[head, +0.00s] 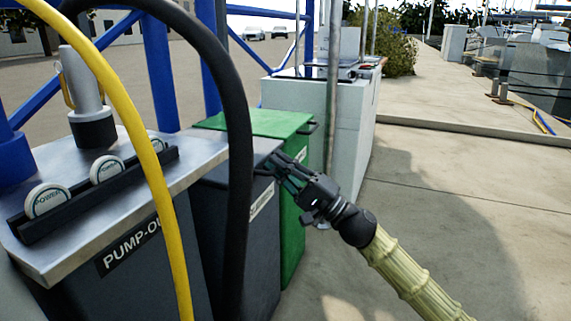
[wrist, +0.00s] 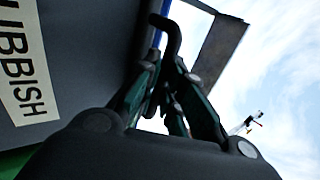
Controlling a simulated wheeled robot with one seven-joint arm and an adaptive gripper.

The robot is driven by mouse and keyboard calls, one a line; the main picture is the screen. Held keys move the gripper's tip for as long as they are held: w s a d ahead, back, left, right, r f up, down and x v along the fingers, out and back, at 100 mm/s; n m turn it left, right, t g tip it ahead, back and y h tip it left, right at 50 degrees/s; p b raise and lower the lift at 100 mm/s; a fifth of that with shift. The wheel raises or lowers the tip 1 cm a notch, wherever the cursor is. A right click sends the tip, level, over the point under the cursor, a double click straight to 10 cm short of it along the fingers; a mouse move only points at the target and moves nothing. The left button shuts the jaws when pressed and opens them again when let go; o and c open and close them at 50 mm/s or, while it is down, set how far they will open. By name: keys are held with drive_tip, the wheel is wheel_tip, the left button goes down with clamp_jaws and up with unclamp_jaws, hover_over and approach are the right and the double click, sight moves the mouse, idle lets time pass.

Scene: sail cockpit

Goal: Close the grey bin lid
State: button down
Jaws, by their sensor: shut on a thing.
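The grey bin (head: 238,235) stands between the pump-out cabinet and the green bin. Its front bears a white label reading "RUBBISH" (wrist: 22,72) in the wrist view. The grey lid (head: 228,172) is partly hidden behind the black hose in the head view, and I cannot tell its exact angle. My gripper (head: 272,168) is at the lid's front edge. In the wrist view its fingers (wrist: 168,85) are shut around a black bent handle (wrist: 168,32) at the lid's edge. The fingers hide part of the handle.
The pump-out cabinet (head: 110,205) with round power caps stands at the left. A yellow hose (head: 140,130) and a black hose (head: 240,110) arch in front. A green bin (head: 292,225) and a white block (head: 350,120) stand beyond. Concrete (head: 450,220) at the right is clear.

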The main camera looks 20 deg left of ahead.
drive_tip(key=shift+s+a+f, duration=0.15)
drive_tip(key=shift+s+f, duration=0.1)
drive_tip(key=shift+f, duration=0.2)
drive_tip(key=c, duration=1.5)
unclamp_jaws()
drive_tip(key=shift+w+r, duration=0.1)
drive_tip(key=shift+w, duration=0.05)
drive_tip(key=v, duration=1.2)
